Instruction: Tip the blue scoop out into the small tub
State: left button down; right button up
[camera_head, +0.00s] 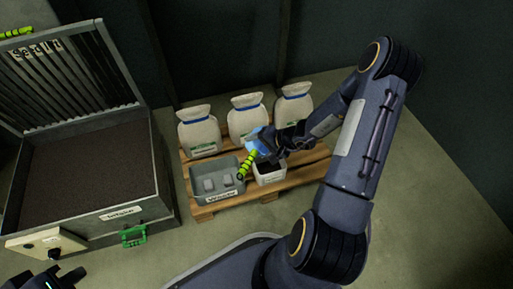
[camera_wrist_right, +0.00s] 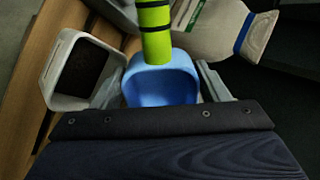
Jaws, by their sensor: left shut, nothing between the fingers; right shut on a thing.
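The blue scoop (camera_head: 259,142) has a lime-green handle with black bands (camera_head: 246,165). My right gripper (camera_head: 272,147) is shut on the scoop and holds it above the pallet, beside and partly over the small white tub (camera_head: 271,178). In the right wrist view the scoop (camera_wrist_right: 161,88) sits between the fingers, its inside looks plain blue, and its handle points away from the gripper. The small tub (camera_wrist_right: 70,102) is left of it there, with dark material inside. My left gripper (camera_head: 62,279) is at the bottom left corner, shut and empty, away from the scoop.
A grey bin (camera_head: 228,188) with pale blocks inside stands left of the tub on the wooden pallet (camera_head: 232,205). Several white sacks (camera_head: 200,134) stand behind. A large grey machine box (camera_head: 146,205) with dark material and a raised slatted lid is at left.

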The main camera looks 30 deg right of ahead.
jog(key=shift+w+a+r+g+h+p, duration=0.1)
jog(key=shift+r+g+h+p, duration=0.65)
jog(key=shift+p, duration=2.4)
jog(key=shift+w+a+r+g+h+p, duration=0.15)
jog(key=shift+r+g+h+p, duration=0.25)
jog(key=shift+g+p, duration=1.8)
jog(key=shift+w+d+r+t+h+p, duration=0.1)
jog(key=shift+r+h+p, duration=0.45)
jog(key=shift+p, duration=3.55)
jog(key=shift+f+g+h+p, duration=0.1)
jog(key=shift+g+h+p, duration=0.25)
jog(key=shift+p, duration=0.3)
jog(key=shift+g+h, duration=0.25)
jog(key=shift+g, duration=0.25)
